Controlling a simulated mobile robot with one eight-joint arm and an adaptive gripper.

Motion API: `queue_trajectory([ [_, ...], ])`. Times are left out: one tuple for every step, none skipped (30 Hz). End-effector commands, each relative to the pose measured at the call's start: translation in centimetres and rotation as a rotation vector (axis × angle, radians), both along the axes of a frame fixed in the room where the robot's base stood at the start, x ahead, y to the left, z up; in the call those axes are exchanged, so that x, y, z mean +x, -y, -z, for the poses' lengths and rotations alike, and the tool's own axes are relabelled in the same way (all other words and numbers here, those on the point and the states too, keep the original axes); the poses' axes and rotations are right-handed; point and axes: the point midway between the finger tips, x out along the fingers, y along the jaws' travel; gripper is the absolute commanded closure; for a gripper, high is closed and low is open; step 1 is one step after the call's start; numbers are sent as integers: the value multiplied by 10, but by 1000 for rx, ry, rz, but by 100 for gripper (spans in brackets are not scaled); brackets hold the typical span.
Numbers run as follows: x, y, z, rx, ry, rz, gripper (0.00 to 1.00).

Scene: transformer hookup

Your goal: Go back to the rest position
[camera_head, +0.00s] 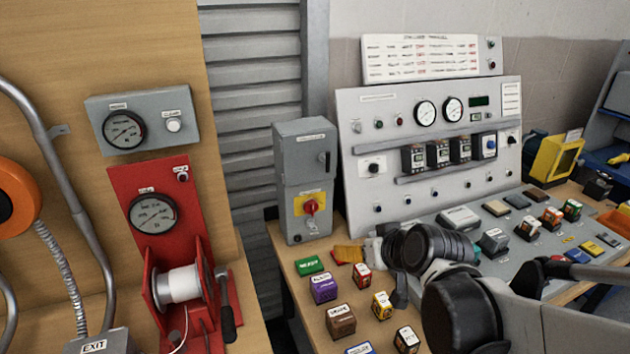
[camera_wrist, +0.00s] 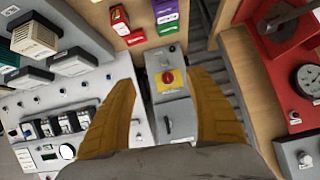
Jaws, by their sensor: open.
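My gripper (camera_head: 349,254) shows in the head view at the end of my dark, grey-jointed arm, with its yellow-brown fingers above the bench. In the wrist view my gripper (camera_wrist: 163,80) has its two fingers spread wide apart, with nothing between them. The grey switch box with a red knob on a yellow plate (camera_wrist: 170,80) appears beyond the gap between the fingers. The same switch box (camera_head: 304,165) stands upright in the head view, behind and left of my gripper. My forearm hides part of the bench and console.
Several coloured blocks, among them a purple one (camera_head: 323,287) and a brown one (camera_head: 340,321), stand on the wooden bench close below my gripper. A sloped grey control panel (camera_head: 375,215) rises behind. A red reel stand (camera_head: 205,220) is at the left.

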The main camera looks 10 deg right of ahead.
Motion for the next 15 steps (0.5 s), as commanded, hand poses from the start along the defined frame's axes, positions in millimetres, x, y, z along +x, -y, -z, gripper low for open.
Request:
queue_trajectory([
  [-6, -1, -1, -2, -10, 2, 37],
  [-11, -1, -3, -4, -19, 5, 37],
  [-20, -1, -5, -7, -34, 12, 37],
  [-29, -1, -6, -11, -48, 17, 37],
  [-38, -1, -7, -14, -65, 24, 37],
  [-52, -1, -9, -20, -87, 35, 37],
  [-62, 0, -9, -26, -105, 45, 37],
  [-73, 1, -10, -31, -121, 57, 37],
  [-87, 3, -11, -37, -143, 71, 37],
  [-96, 4, -11, -43, -158, 83, 37],
  [-105, 6, -11, -48, -172, 93, 37],
  [-117, 8, -11, -56, -188, 107, 37],
  [-124, 9, -11, -60, -199, 118, 37],
  [-131, 11, -10, -64, -209, 127, 37],
  [-138, 13, -9, -69, -219, 138, 37],
])
